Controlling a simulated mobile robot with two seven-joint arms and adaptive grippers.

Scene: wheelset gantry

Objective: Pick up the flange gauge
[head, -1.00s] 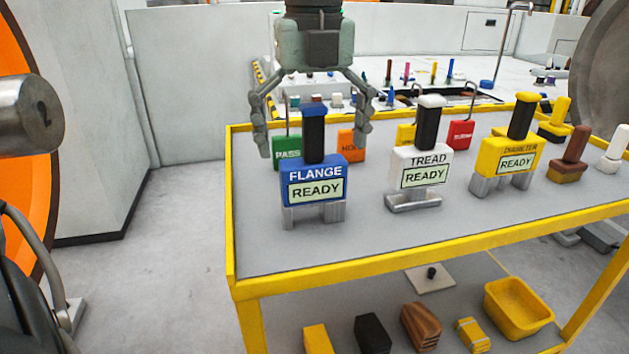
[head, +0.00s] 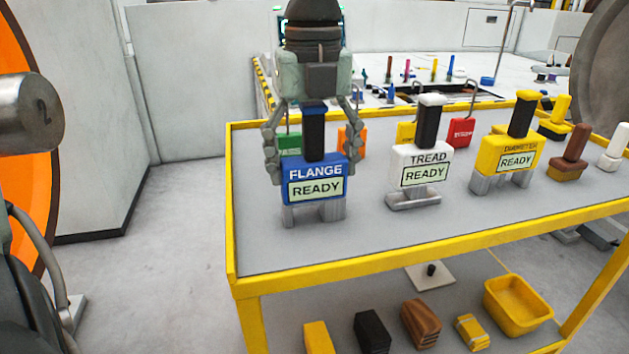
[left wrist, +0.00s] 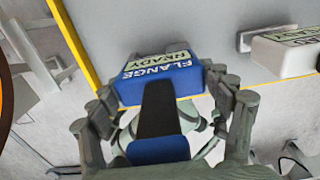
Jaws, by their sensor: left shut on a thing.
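The flange gauge (head: 316,186) is a blue block with a black handle, a blue cap and a "FLANGE READY" display. It stands upright on two silver feet near the left end of the cart top. My left gripper (head: 313,168) is lowered over it from above, its fingers shut on the two sides of the gauge. In the left wrist view the gauge (left wrist: 160,82) sits between the fingers of my left gripper (left wrist: 165,115), handle toward the camera. The feet appear to rest on the cart top. My right gripper is not in view.
The grey cart top (head: 350,245) has a raised yellow rim. The white tread gauge (head: 419,166) and yellow diameter gauge (head: 508,162) stand to the right. A green tag (head: 290,143) and an orange tag (head: 352,140) are close behind the flange gauge. A yellow bin (head: 518,305) is below.

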